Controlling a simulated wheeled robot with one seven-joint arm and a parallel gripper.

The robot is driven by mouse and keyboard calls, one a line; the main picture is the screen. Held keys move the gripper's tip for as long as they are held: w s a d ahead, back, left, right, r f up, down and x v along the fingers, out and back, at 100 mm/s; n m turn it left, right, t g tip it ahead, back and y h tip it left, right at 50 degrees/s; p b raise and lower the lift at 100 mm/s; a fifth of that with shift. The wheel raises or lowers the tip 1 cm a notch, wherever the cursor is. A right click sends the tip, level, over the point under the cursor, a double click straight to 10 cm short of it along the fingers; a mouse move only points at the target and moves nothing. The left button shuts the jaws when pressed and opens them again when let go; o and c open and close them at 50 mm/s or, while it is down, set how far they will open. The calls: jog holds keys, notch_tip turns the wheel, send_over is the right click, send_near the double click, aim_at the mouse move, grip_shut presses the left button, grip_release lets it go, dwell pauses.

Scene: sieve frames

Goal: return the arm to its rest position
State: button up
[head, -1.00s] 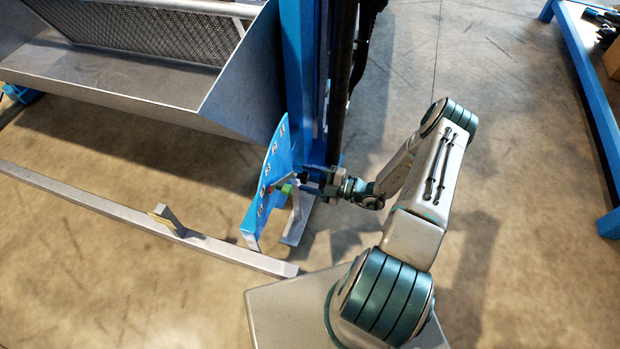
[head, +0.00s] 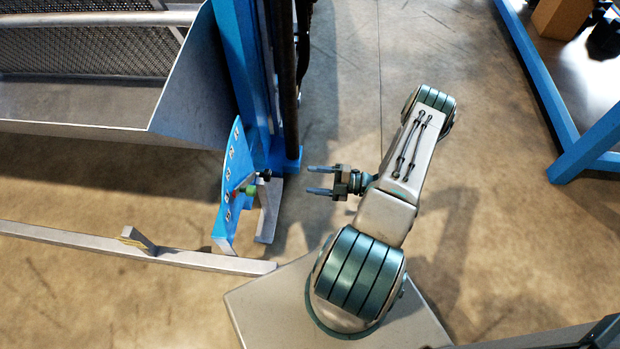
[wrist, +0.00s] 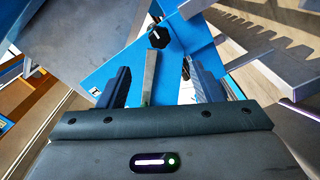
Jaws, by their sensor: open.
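My gripper (head: 321,182) is open and empty in the head view, its two dark fingers apart and pointing left over bare floor. My arm (head: 405,165) is folded above my base. In the wrist view my gripper (wrist: 160,88) shows its two fingers apart. A grey lever bar with a black knob (wrist: 158,38) shows between and beyond them. The knob also shows in the head view (head: 265,175), left of the fingertips and apart from them.
A blue curved plate (head: 230,185) with several markings stands by a blue post (head: 243,75). A metal trough (head: 75,105) with mesh lies at upper left. A low grey rail (head: 190,257) runs along the floor. A blue frame (head: 540,85) stands at right. The floor between is clear.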

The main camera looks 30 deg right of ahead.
dwell(0.4)
jog(key=a+r+n+g+h+p, duration=0.2)
jog(key=a+r+n+g+p, duration=0.15)
jog(key=r+n, duration=0.65)
jog(key=s+a+r+n+g+h+p, duration=0.15)
jog(key=r+n+g+p, duration=0.4)
jog(key=r, duration=0.75)
jog(key=a+r+n+g+h+p, duration=0.2)
jog(key=a+r+n+g+p, duration=0.1)
jog(key=r+n, duration=0.75)
jog(key=s+a+r+n+t+h+p, duration=0.1)
jog(key=s+r+n+h+p, duration=0.2)
jog(key=r+n, duration=0.4)
jog(key=s+a+r+n+t+h+p, duration=0.2)
jog(key=r+n+p, duration=0.4)
jog(key=r, duration=0.9)
jog(key=s+a+r+n+t+h+p, duration=0.1)
jog(key=s+r+n+h+p, duration=0.3)
jog(key=r+n, duration=0.5)
notch_tip(320, 180, up, 2)
jog(key=s+p, duration=0.1)
jog(key=s, duration=0.1)
jog(key=shift+s+a+t, duration=0.3)
jog(key=shift+a+t, duration=0.1)
